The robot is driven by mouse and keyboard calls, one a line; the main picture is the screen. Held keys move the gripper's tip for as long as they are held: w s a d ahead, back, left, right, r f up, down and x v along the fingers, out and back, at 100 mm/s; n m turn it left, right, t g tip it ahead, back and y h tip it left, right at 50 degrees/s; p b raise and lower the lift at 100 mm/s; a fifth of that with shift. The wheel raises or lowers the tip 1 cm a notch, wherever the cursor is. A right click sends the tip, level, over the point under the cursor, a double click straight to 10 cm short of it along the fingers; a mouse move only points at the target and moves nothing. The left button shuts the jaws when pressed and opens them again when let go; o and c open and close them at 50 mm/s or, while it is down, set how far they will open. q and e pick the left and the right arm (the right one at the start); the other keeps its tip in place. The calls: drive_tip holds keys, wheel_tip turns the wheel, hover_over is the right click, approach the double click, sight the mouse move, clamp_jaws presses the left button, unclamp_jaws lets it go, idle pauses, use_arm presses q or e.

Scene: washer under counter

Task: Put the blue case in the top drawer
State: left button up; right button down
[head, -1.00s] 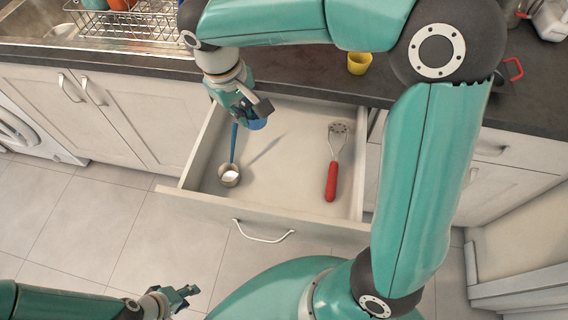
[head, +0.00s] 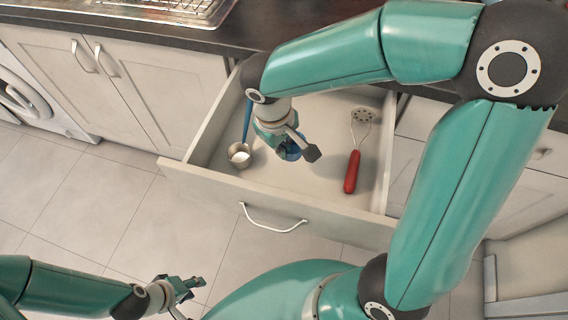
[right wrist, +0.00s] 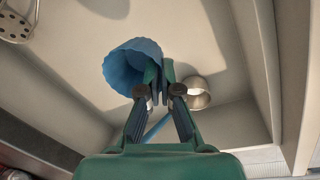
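The blue case (right wrist: 130,68) is a fluted, cup-shaped piece in the right wrist view. My right gripper (right wrist: 158,82) is shut on its wall, with the fingers close together. In the head view my right gripper (head: 294,142) is over the inside of the open top drawer (head: 270,192), and part of the blue case (head: 291,153) shows below it. The case looks held above the drawer floor, though the exact gap is unclear. My left gripper (head: 187,286) is empty, with fingers apart, low in front of the cabinets.
In the drawer, a ladle with a blue handle and metal cup (head: 239,155) lies at the left, and a red-handled masher (head: 352,172) at the right. Bare drawer floor shows between them. The dark counter (head: 260,32) is behind.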

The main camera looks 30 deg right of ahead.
wheel_tip(320, 180, down, 7)
drive_tip(key=shift+f+b, duration=0.15)
drive_tip(key=shift+b, duration=0.35)
drive_tip(key=c, duration=1.9)
unclamp_jaws()
drive_tip(key=shift+f, duration=0.1)
drive_tip(key=o, duration=0.6)
drive_tip(key=shift+r, duration=0.3)
drive_tip(key=r, duration=0.4)
drive_tip(key=a+r+p, duration=0.1)
drive_tip(key=r, duration=0.2)
drive_tip(key=a+r+p, duration=0.1)
drive_tip(key=r, duration=0.3)
drive_tip(key=shift+s+r, duration=0.2)
drive_tip(key=shift+r, duration=0.15)
